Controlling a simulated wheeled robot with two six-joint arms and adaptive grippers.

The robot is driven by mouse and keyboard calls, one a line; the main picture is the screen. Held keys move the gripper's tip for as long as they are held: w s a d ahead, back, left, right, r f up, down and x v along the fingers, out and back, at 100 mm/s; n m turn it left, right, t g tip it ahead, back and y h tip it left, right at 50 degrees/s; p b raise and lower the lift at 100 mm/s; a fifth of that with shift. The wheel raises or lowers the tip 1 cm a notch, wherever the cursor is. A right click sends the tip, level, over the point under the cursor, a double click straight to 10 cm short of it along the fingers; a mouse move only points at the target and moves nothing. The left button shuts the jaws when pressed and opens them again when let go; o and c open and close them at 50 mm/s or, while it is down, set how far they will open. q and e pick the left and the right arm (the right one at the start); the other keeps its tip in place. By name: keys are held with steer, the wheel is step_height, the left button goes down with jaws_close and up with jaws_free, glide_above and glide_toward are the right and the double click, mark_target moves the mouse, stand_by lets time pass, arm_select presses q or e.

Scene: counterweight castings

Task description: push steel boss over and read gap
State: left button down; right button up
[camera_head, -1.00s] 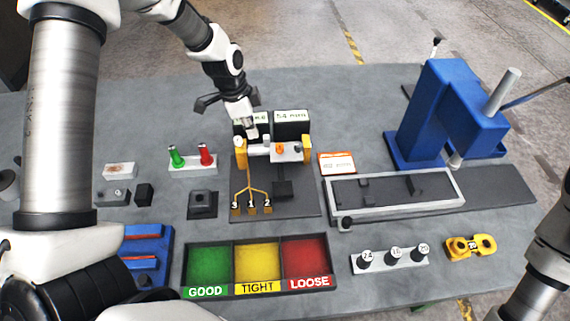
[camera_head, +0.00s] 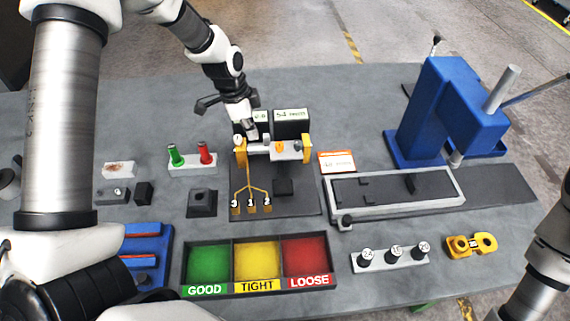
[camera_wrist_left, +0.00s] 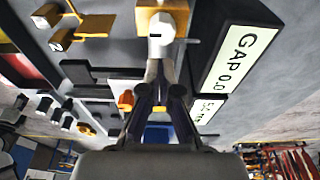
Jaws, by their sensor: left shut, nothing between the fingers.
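A gauge fixture (camera_head: 285,157) with a pale bar between yellow end posts stands on a dark plate at the back centre. My left gripper (camera_head: 251,134) is shut and empty, pointing down at the left end of this bar. In the left wrist view, its fingertips (camera_wrist_left: 162,82) are close to a pale metal round piece (camera_wrist_left: 165,55), likely the steel boss; I cannot tell whether they touch. An orange knob (camera_head: 280,147) sits on the bar. A display reading "GAP 0.0" (camera_wrist_left: 236,57) shows in the left wrist view; a second display (camera_head: 291,115) seems to read 5.4 mm.
A tray (camera_head: 235,265) marked GOOD, TIGHT and LOOSE lies in front. A blue press (camera_head: 430,110) and a grey frame (camera_head: 395,205) stand to the right. A block with green and red pegs (camera_head: 193,169) is left of the fixture.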

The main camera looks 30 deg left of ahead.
arm_select(q)
steer(key=shift+f+b, duration=0.7)
steer(key=shift+f, duration=0.55)
steer(key=shift+w+d, duration=0.1)
steer(key=shift+d, duration=0.05)
steer(key=shift+w+d+b, duration=0.25)
steer(key=shift+d+b, duration=0.15)
steer(key=shift+b, duration=0.05)
stand_by(0.9)
step_height(320, 180, up, 7)
steer(key=p, duration=0.5)
stand_by(0.5)
